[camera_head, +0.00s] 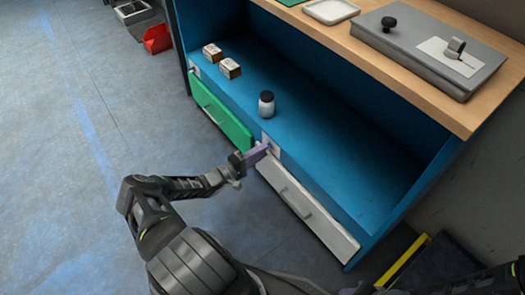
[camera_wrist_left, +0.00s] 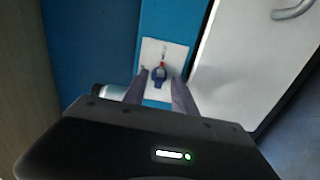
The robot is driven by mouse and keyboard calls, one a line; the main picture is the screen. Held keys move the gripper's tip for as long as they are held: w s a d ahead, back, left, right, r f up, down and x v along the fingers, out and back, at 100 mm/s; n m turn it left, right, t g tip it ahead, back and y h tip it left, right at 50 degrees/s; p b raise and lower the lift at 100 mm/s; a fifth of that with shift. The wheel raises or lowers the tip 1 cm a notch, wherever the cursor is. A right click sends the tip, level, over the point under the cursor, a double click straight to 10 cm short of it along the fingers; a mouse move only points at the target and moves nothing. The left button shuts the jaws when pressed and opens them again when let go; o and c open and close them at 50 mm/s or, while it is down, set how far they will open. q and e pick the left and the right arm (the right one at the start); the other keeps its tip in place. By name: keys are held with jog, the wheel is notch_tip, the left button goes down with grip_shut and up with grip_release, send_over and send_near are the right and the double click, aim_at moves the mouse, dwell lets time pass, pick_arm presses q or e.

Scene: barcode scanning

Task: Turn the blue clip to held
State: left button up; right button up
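The blue clip (camera_wrist_left: 158,76) is small and sits on a white plate (camera_wrist_left: 165,53) on the blue cabinet front, with a red mark just above it. My left gripper (camera_wrist_left: 160,80) is open, its two fingers on either side of the clip; I cannot tell whether they touch it. In the head view my left gripper (camera_head: 264,149) reaches the cabinet edge between the green and white drawers. The white plate shows there in part (camera_head: 273,147), and the gripper hides the clip.
A green drawer (camera_head: 220,113) and a white drawer (camera_head: 305,205) flank the plate. A dark-capped white bottle (camera_head: 266,105) and two small boxes (camera_head: 229,68) stand on the blue shelf. A grey case (camera_head: 430,48) lies on the wooden top.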

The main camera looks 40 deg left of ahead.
pick_arm(q)
jog(key=p+v, duration=0.1)
jog(key=v, duration=0.5)
jog(key=shift+s, duration=0.35)
jog(key=shift+a, duration=0.1)
